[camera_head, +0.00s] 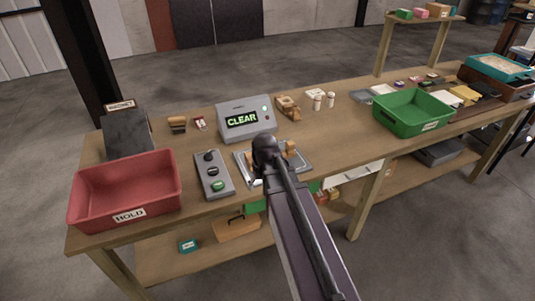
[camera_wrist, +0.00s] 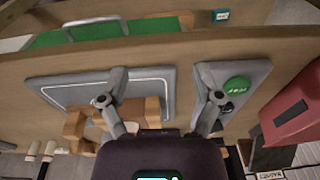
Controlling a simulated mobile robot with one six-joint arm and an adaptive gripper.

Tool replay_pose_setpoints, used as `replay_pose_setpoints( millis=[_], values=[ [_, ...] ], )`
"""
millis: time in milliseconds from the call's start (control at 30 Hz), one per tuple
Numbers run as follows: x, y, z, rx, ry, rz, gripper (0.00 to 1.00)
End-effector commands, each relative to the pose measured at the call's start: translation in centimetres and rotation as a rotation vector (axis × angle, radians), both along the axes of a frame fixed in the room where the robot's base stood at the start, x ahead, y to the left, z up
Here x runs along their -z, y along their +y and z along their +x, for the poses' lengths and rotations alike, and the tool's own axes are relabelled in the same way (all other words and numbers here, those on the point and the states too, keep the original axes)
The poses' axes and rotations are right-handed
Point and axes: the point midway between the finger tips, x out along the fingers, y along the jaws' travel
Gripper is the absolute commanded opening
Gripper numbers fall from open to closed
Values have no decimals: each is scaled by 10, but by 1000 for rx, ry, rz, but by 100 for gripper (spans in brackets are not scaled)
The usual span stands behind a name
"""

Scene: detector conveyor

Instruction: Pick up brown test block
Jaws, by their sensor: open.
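My gripper (camera_head: 266,152) is over the grey plate (camera_head: 243,172) in front of the display box. In the wrist view my gripper (camera_wrist: 160,100) has its two fingers spread wide. Light brown wooden blocks (camera_head: 290,148) are on the plate beside it. In the wrist view these blocks (camera_wrist: 140,110) lie near one finger and are partly hidden by it; contact cannot be told. A small brown and dark block stack (camera_head: 177,124) stands at the back left of the bench. Which of these is the brown test block is not clear.
A red HOLD bin (camera_head: 125,190) and a button box (camera_head: 214,175) are left of the plate. The display box (camera_head: 246,119) reads CLEAR. A brown object (camera_head: 288,106) sits behind. A green bin (camera_head: 412,114) stands right. Bench between plate and green bin is mostly clear.

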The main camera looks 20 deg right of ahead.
Motion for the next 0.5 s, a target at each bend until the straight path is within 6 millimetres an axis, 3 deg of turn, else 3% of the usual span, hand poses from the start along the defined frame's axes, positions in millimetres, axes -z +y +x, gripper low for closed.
replay_pose_setpoints(
  millis=[33, 200, 400, 500],
  values=[
    [-14, -18, 23, 4, -25, 4, 83],
    [-41, -76, 75, -4, -118, 8, 83],
    [-67, -146, 120, -10, -217, -6, 83],
    [-76, -172, 132, -11, -251, -15, 83]
  ],
)
